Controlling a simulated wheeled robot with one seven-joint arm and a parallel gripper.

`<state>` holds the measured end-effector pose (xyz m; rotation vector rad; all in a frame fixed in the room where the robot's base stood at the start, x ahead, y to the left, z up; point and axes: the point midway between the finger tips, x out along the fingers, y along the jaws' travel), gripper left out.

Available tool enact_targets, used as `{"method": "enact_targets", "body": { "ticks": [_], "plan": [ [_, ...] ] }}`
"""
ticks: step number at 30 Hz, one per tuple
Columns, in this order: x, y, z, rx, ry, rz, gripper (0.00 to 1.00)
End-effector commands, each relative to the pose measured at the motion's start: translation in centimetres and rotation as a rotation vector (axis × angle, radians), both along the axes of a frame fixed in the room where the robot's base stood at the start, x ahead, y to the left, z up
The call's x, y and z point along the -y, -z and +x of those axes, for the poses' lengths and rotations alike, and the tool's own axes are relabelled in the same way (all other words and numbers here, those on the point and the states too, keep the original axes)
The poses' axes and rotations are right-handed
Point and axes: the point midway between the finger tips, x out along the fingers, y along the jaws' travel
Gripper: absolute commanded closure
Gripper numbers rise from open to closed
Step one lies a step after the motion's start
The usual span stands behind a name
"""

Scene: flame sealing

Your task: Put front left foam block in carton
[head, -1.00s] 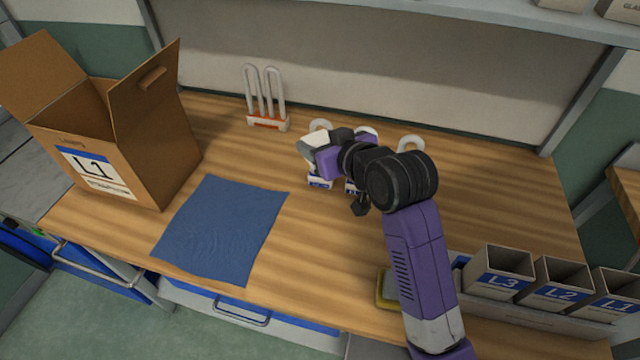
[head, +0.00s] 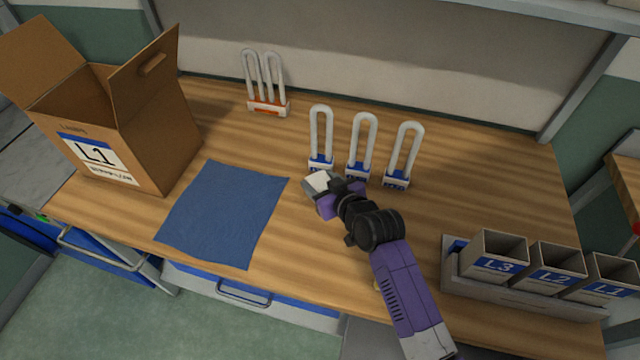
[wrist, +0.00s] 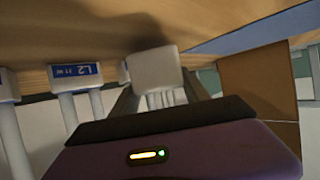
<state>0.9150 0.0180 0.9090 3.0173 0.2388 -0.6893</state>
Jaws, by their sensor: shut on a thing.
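A pale, plain foam block (wrist: 157,72) is between the fingers of my gripper (wrist: 160,98), which is shut on it. In the head view the block (head: 317,182) shows as a whitish piece at the tip of my gripper (head: 325,190), just in front of the left blue-labelled tube stand. I cannot tell how far it is above the table. The open cardboard carton (head: 160,150), labelled L1, stands at the table's left with its flaps up. Its brown side also shows at the right of the wrist view (wrist: 250,75). I cannot see the carton's bottom.
Three white U-tube stands (head: 361,172) with blue labels stand close behind my gripper. An orange-based tube stand (head: 268,107) is at the back. A blue cloth (head: 222,212) lies flat between my gripper and the carton. Grey bins L3, L2, L1 (head: 555,268) are at right.

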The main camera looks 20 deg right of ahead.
Motion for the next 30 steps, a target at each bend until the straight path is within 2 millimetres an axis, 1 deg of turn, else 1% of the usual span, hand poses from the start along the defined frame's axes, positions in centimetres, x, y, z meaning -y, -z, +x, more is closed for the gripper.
{"method": "enact_targets", "body": {
  "ticks": [1, 3, 11, 15, 16, 17, 18, 19, 27, 30],
  "plan": [
    [0.0, 0.7, 0.0, -0.002, 0.000, 0.001, 0.84],
    [0.0, 1.2, 0.0, -0.002, 0.001, -0.001, 0.84],
    [0.0, 1.3, 0.0, 0.000, 0.000, -0.001, 0.84],
    [0.0, 1.7, 0.0, 0.000, 0.001, 0.000, 0.84],
    [0.0, 1.6, 0.0, 0.000, 0.001, 0.000, 0.42],
    [0.0, 1.6, 0.0, 0.000, 0.001, 0.000, 0.37],
    [0.0, 1.6, 0.0, 0.000, 0.001, 0.000, 0.29],
    [0.0, 1.6, 0.0, 0.000, 0.001, 0.000, 0.25],
    [0.0, 1.5, 0.0, 0.000, 0.001, 0.000, 0.25],
    [0.0, 1.2, 0.0, 0.000, 0.001, 0.000, 0.25]
  ]
}}
